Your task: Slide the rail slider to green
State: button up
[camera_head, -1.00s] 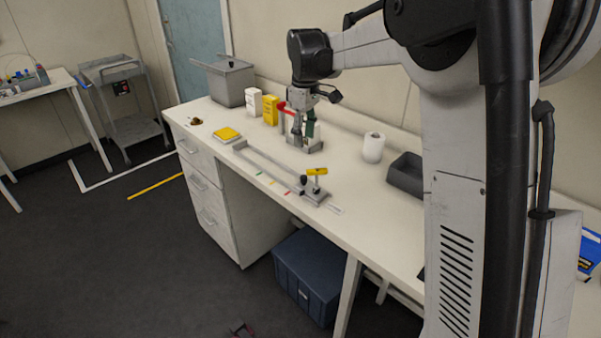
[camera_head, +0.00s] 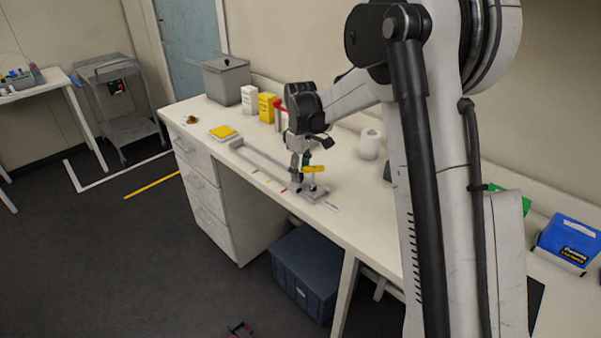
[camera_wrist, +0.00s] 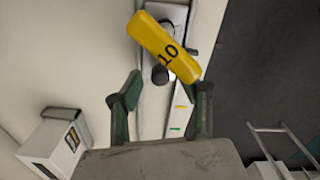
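The grey rail (camera_head: 262,160) runs diagonally along the bench's front part. The slider (camera_head: 312,191) sits at its right, near end and carries an upright post with a yellow block (camera_head: 314,169). The block, marked "10", also shows in the wrist view (camera_wrist: 163,45), with a black knob (camera_wrist: 160,75) beside it. A green mark (camera_head: 255,171), an orange mark (camera_head: 268,180) and a red mark (camera_head: 284,190) lie along the rail's front. My gripper (camera_wrist: 164,102) is open and empty, fingers down, just left of the block in the head view (camera_head: 302,170).
A yellow pad (camera_head: 223,132), a grey bin (camera_head: 226,80), a white carton (camera_head: 249,99) and a yellow carton (camera_head: 267,107) stand farther back left. A white roll (camera_head: 370,144) stands behind the slider. The bench's front edge is close to the rail.

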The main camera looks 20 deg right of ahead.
jog(key=shift+f, duration=0.25)
grip_shut()
jog(key=shift+w, duration=0.1)
